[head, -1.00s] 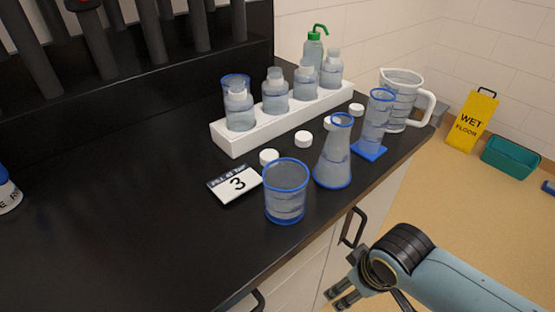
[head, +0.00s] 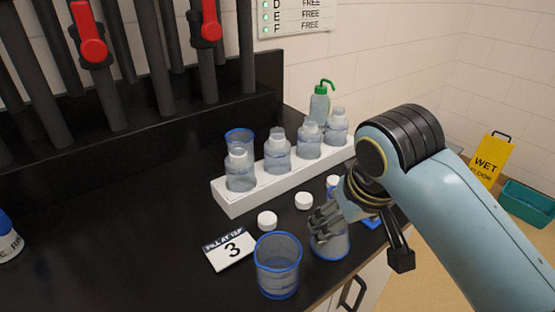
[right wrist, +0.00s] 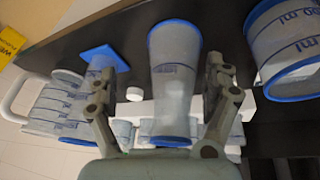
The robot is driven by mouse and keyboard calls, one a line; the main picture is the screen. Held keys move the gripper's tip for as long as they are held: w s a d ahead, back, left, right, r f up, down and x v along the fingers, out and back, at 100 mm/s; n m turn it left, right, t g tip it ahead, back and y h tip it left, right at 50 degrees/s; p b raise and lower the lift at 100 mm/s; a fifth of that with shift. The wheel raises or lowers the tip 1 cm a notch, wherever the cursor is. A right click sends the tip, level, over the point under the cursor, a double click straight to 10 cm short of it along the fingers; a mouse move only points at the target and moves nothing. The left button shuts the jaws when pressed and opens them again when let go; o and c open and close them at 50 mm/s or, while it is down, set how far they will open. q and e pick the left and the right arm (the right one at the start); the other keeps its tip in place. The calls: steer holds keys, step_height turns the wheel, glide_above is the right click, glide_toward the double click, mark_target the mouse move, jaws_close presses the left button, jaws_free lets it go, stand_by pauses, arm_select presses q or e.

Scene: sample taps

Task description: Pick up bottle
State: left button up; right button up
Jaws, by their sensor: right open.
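Several clear bottles stand in a row on a white rack (head: 228,207): a front-left one (head: 240,174), then others (head: 277,155) (head: 309,142) (head: 337,127) toward the back right. A green-topped wash bottle (head: 320,104) stands behind them. My right gripper (head: 322,218) is open over the counter, in front of the rack, and covers the upper part of a blue-rimmed conical flask (head: 330,246). In the right wrist view, my open gripper (right wrist: 160,70) has the flask (right wrist: 175,85) showing between its fingers; I cannot tell whether they touch it. My left gripper is not in view.
A blue-rimmed beaker (head: 277,268) stands at the counter's front, beside a card marked 3 (head: 230,250). White caps (head: 267,221) (head: 304,201) lie before the rack. A blue-based cylinder (right wrist: 100,70) and a handled jug (right wrist: 50,105) are near the flask.

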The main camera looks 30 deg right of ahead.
steer(key=w+r+m, duration=0.3)
steer(key=w, duration=0.7)
step_height(320, 180, up, 7)
steer(key=m, duration=0.2)
glide_above(278, 149)
steer(key=shift+s+a+f+h, duration=0.2)
steer(key=shift+s+a+h, duration=0.05)
steer(key=shift+a+h, duration=0.15)
steer(key=shift+w, duration=0.25)
steer(key=x, duration=1)
steer(key=shift+w+d+p, duration=0.1)
steer(key=shift+d+p, duration=0.2)
steer(key=shift+p, duration=0.05)
steer(key=c, duration=1.3)
